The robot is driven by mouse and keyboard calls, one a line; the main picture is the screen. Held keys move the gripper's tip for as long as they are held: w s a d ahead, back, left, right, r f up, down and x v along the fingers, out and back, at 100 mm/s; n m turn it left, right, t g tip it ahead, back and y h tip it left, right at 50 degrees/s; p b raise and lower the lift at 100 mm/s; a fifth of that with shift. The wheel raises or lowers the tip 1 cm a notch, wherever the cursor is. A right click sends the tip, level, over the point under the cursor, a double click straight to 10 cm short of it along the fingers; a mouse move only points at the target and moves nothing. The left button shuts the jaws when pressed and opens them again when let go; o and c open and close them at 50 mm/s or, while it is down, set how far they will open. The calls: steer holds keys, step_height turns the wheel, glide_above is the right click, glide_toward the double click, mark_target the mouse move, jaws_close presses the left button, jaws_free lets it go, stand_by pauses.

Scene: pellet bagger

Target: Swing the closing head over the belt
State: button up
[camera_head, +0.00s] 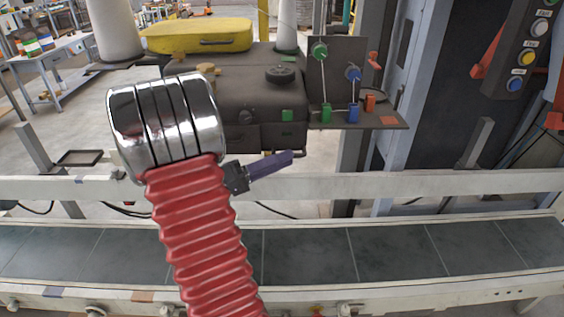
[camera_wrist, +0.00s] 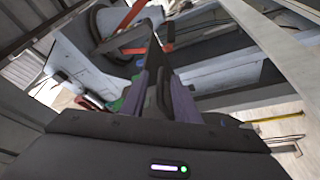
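The likely closing head, a dark grey boxy unit (camera_head: 245,95) with a round black knob on top, stands behind the belt (camera_head: 390,252). I cannot tell for sure which part is the closing head. My gripper (camera_head: 288,157) shows as a purple finger in front of the unit's lower edge, pointing right; my arm hides part of it. In the wrist view, my gripper (camera_wrist: 160,88) has its two purple fingers apart. A dark narrow bar (camera_wrist: 153,50) shows between or beyond them; I cannot tell whether they touch it.
A dark panel (camera_head: 338,62) carries green and blue levers right of the unit. A yellow case-like cover (camera_head: 197,36) is behind. A pale rail (camera_head: 400,186) runs along the belt's far side. A button box (camera_head: 528,45) is at upper right. The visible belt is empty.

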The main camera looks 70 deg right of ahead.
steer(key=v, duration=1.3)
steer(key=shift+a, duration=0.2)
steer(key=shift+w, duration=0.1)
